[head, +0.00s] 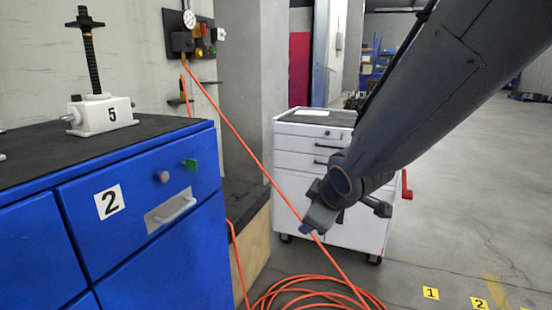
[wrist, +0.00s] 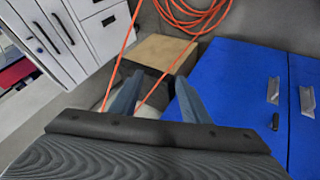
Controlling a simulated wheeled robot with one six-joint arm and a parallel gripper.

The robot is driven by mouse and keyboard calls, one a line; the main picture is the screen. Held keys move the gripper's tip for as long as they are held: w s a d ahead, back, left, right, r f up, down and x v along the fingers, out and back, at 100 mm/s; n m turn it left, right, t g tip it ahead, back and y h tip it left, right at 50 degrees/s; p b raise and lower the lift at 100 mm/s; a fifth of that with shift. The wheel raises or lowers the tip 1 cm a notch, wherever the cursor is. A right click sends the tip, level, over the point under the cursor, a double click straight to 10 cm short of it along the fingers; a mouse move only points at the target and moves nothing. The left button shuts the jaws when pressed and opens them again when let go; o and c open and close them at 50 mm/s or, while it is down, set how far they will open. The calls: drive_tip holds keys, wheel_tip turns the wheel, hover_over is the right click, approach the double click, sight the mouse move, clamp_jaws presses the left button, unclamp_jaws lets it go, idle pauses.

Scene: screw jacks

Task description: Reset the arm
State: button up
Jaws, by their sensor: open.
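My gripper (head: 322,214) hangs at the end of my arm in the middle of the head view, in front of the white tool cart. In the wrist view its two fingers (wrist: 158,80) stand apart with nothing between them that they hold. The arm reaches down and to the left from the upper right of the head view. The gripper is apart from the blue cabinet (head: 141,218). A screw jack (head: 103,115) marked 5, with a white body and a black upright screw, stands on the cabinet's dark top, away from the gripper.
The white tool cart (head: 297,204) stands behind the gripper. An orange hose (head: 232,125) runs from a wall panel (head: 190,40) down past the gripper to coils on the floor. A wooden block (wrist: 160,52) lies beside the cabinet. Open floor (head: 460,200) lies to the right, with yellow number markers.

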drive_tip(key=s+d+f+m+g+h, duration=0.1)
drive_tip(key=s+m+g, duration=0.35)
drive_tip(key=s, duration=0.55)
drive_tip(key=s+d+f+m+g, duration=0.25)
drive_tip(key=s+m, duration=0.25)
drive_tip(key=s, duration=0.5)
drive_tip(key=s+d+r+m+g+p, duration=0.1)
drive_tip(key=d+r+p, duration=0.6)
drive_tip(key=p, duration=0.7)
drive_tip(key=shift+s+r+m+h+p, duration=0.15)
drive_tip(key=shift+r+m+h+p, duration=0.2)
drive_tip(key=shift+r+m, duration=0.35)
